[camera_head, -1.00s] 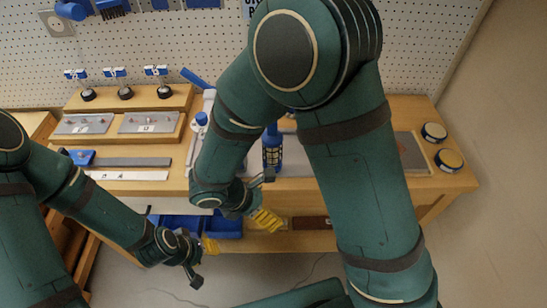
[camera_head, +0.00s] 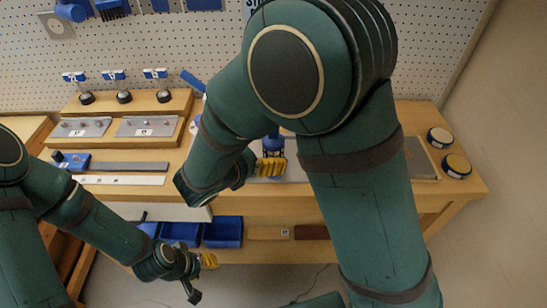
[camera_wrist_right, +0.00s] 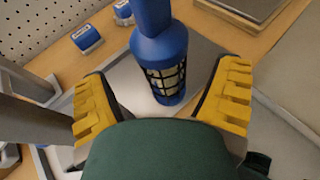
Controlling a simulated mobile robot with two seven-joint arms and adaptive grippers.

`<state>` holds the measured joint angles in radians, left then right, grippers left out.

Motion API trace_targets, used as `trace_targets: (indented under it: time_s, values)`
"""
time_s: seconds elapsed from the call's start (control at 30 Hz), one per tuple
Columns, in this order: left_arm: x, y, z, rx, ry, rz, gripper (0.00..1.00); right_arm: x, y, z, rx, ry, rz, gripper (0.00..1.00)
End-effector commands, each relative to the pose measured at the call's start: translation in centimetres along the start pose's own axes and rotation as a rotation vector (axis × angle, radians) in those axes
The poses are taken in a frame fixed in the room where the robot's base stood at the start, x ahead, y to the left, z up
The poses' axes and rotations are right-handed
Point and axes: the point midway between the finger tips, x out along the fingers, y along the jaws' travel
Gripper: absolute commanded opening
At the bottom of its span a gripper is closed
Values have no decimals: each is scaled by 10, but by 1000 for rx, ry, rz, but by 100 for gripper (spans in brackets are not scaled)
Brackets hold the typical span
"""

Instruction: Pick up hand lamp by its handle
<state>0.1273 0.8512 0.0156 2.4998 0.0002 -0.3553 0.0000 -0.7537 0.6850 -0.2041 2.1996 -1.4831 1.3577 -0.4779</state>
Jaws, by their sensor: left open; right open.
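The hand lamp (camera_wrist_right: 160,55) is blue with a dark cage around a pale bulb and a handle rising from its top. In the right wrist view it stands on a light grey surface, ahead of and between the open yellow fingers of my right gripper (camera_wrist_right: 162,108), with no visible contact. In the head view the lamp (camera_head: 272,143) is partly hidden behind my right arm and gripper (camera_head: 268,167). My left gripper (camera_head: 200,275) is open and empty, low in front of the bench, away from the lamp.
The wooden bench (camera_head: 455,195) carries two round tins (camera_head: 456,166) at right and a stepped wooden rack (camera_head: 130,103) at left. Blue bins (camera_head: 222,232) sit below the bench top. A grey post (camera_wrist_right: 38,110) stands left of my right gripper. A pegboard (camera_head: 420,40) rises behind.

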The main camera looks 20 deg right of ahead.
Motion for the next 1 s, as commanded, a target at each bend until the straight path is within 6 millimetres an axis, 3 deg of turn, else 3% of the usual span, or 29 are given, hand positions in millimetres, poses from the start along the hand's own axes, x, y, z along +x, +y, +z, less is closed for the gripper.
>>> trace_targets:
  time_s: [0.43,0.77,1.0]
  values:
    - [13,-5,-1,1,7,0,40,49,-4,9,0,1,-2,88]
    - [13,-5,-2,1,7,0,40,54,-3,10,0,1,0,87]
    - [13,-5,-2,1,7,0,40,54,-3,10,0,1,0,3]
